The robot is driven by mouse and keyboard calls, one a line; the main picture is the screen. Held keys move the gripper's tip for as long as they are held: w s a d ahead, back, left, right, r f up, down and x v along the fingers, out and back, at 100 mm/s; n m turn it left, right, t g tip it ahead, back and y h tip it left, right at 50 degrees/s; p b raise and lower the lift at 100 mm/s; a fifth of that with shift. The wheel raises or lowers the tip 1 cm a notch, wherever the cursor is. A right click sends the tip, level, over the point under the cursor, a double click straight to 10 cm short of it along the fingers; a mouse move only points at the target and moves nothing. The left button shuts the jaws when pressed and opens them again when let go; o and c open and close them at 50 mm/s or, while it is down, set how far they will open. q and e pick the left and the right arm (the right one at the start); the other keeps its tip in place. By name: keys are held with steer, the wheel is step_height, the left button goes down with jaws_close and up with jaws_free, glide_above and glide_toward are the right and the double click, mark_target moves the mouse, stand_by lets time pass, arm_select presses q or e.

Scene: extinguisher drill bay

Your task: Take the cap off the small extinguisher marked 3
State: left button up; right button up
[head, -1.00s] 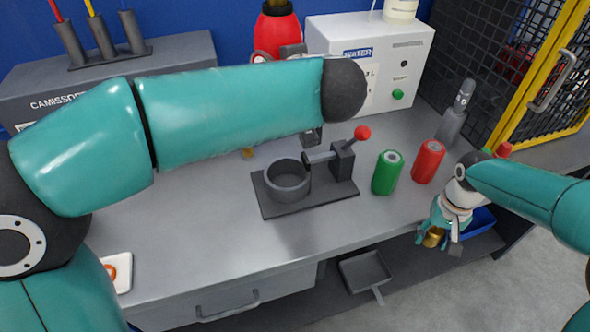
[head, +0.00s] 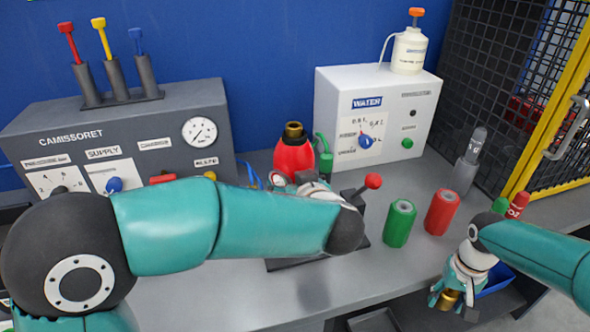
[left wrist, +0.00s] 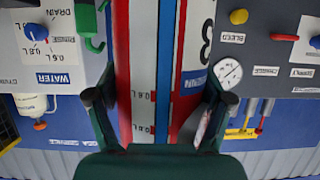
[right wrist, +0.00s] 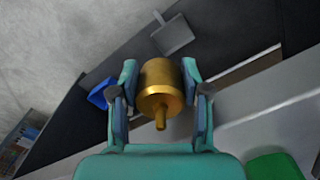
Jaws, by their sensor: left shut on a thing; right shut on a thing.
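The red extinguisher (head: 293,156) stands upright behind my left forearm, its bare brass neck (head: 293,131) on top. Its lower part is hidden. In the left wrist view its red, white and blue body (left wrist: 187,70) bears a 3, and my left gripper (left wrist: 158,115) is shut on it. In the head view that gripper is mostly hidden by my arm. My right gripper (head: 456,292) is shut on the brass cap (head: 447,299), at the bench's front right, apart from the extinguisher. The cap also fills the jaws in the right wrist view (right wrist: 160,88).
A red-knobbed lever (head: 372,181) rises from a dark fixture beside my left arm. Green (head: 400,223) and red (head: 442,212) cylinders stand to its right. A blue bin (head: 497,279) lies by my right gripper. The WATER box (head: 377,110) and grey CAMISSORET panel (head: 120,150) stand behind.

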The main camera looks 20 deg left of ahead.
arm_select(q)
steer(key=shift+f+b, duration=0.45)
steer(key=shift+f, duration=1.65)
steer(key=o, duration=1.7)
steer(key=shift+f, duration=0.2)
steer(key=shift+s+d, duration=0.1)
